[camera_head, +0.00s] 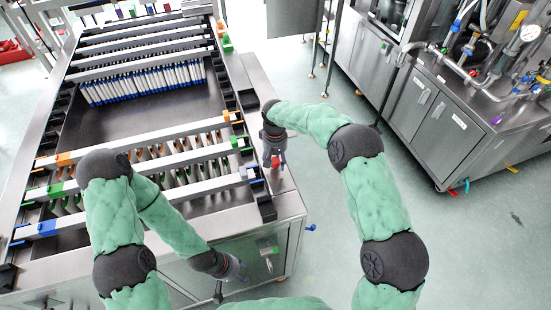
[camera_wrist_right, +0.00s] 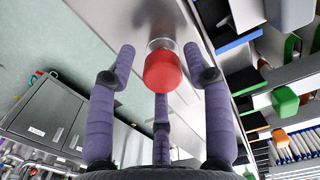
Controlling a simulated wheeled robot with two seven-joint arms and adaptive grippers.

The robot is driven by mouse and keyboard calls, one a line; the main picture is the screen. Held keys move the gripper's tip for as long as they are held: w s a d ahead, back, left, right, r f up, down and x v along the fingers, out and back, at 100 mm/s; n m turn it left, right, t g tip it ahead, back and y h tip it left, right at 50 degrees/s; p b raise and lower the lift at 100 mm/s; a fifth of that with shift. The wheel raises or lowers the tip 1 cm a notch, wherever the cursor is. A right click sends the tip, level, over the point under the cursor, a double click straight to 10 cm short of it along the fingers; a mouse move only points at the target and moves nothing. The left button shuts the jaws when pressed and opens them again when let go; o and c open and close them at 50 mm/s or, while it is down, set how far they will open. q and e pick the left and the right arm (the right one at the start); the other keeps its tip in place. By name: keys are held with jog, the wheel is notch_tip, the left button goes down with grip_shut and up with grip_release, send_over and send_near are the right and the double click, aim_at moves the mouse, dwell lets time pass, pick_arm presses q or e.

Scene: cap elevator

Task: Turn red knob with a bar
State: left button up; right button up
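The red knob (camera_head: 276,161) is a small red cap on top of the machine's right side. In the right wrist view the red knob (camera_wrist_right: 163,72) is a rounded cylinder on a short metal stem. My right gripper (camera_head: 273,150) points down at it. In the wrist view the right gripper's (camera_wrist_right: 158,62) purple fingers are spread around the knob, with visible gaps at both sides. Whether the rear finger touches it I cannot tell. My left gripper (camera_head: 236,268) is low in front of the machine's front panel. Its fingers are too small to read.
Metal rails (camera_head: 150,138) with orange, green and blue end blocks cross the machine left of the knob. A blue knob (camera_head: 311,227) sticks out at the right corner.

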jog(key=shift+w+r, duration=0.15)
jog(key=shift+r, duration=0.1)
jog(key=shift+r, duration=0.25)
notch_tip(320, 180, up, 11)
jog(key=shift+r, duration=0.15)
dwell(0.6)
